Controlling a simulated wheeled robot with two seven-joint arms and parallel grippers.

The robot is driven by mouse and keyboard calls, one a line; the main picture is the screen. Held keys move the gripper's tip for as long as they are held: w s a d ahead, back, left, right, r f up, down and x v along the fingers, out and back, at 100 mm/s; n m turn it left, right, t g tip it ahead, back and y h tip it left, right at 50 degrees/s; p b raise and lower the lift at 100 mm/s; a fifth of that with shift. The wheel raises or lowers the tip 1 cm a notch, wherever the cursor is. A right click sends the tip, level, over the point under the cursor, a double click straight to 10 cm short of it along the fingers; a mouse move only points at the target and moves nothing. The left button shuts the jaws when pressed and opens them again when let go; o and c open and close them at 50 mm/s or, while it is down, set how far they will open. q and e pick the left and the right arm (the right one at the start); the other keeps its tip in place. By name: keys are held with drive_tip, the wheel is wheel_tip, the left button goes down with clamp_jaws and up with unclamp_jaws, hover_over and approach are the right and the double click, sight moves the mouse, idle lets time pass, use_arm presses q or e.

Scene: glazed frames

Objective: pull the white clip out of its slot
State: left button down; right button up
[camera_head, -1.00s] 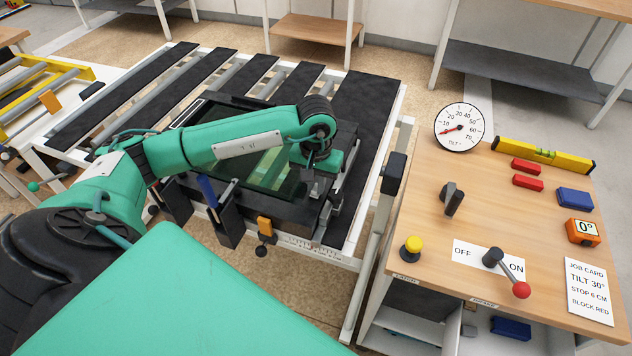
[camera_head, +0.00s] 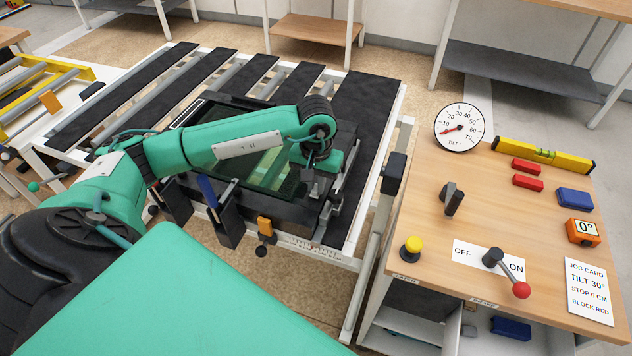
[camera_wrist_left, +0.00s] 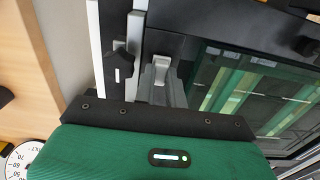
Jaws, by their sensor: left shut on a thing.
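My left gripper (camera_head: 318,182) reaches down over the right end of the dark glazed frame (camera_head: 262,205), which lies on the slatted table. In the left wrist view, the fingers of my left gripper (camera_wrist_left: 161,82) are shut on a small pale piece, the white clip (camera_wrist_left: 160,67), at the frame's dark edge. The clip's lower part and its slot are hidden by the fingers, so I cannot tell how deep it sits. In the head view the clip is hidden behind the gripper. My right gripper is not in view.
A wooden bench (camera_head: 437,235) at the right carries a tilt dial (camera_head: 460,127), a yellow level (camera_head: 543,155), red and blue blocks, and a lever with a red knob (camera_head: 521,290). A blue-handled clamp (camera_head: 208,192) and an orange piece (camera_head: 265,226) stand at the frame's front edge.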

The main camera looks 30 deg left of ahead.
sight(316, 187)
use_arm(q)
drive_tip(key=shift+w+r, duration=0.15)
drive_tip(key=shift+r, duration=0.2)
idle(0.7)
drive_tip(key=shift+r, duration=1.45)
